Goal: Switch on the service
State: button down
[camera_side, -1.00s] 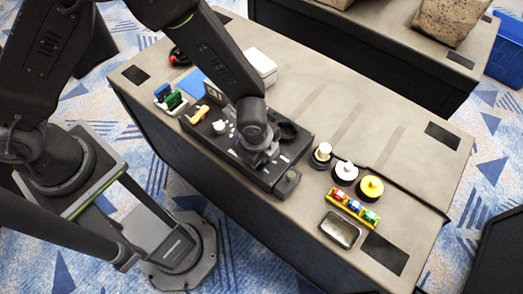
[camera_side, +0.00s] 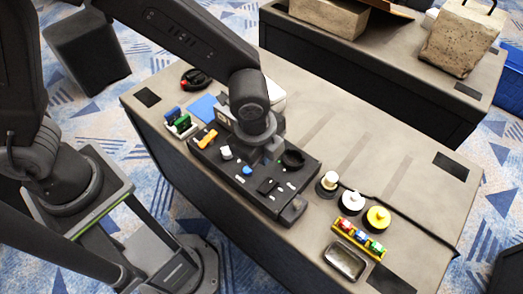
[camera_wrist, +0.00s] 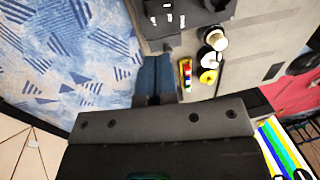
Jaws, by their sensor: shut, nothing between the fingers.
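A black control panel (camera_side: 212,153) lies along the near side of the table in the side view. It carries an orange handle (camera_side: 207,139), a white knob (camera_side: 226,153), a blue knob (camera_side: 247,170), a black round dial (camera_side: 293,159) and small switches (camera_side: 267,186). Part of the panel (camera_wrist: 185,18) shows at the top of the wrist view. My gripper (camera_side: 268,156) is over the panel's far middle, between the blue knob and the dial; contact cannot be told. It is shut and empty, and its fingers (camera_wrist: 155,97) also show in the wrist view. The arm hides the panel parts behind it.
White (camera_side: 351,201) and yellow (camera_side: 377,218) round pieces stand right of the panel, with a yellow rack of coloured blocks (camera_side: 358,236) and a metal tray (camera_side: 344,260) nearer. A red and black object (camera_side: 196,79) lies at the far left. The table's right middle is clear.

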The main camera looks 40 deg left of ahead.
aim_at(271, 181)
dwell(0.3)
jog(key=shift+w, duration=0.6)
jog(key=f, duration=0.4)
jog(key=w+f, duration=0.1)
jog(key=f, duration=0.4)
jog(key=w+f, duration=0.1)
jog(key=f, duration=0.3)
jog(key=shift+w+f, duration=0.1)
jog(key=shift+f, duration=0.3)
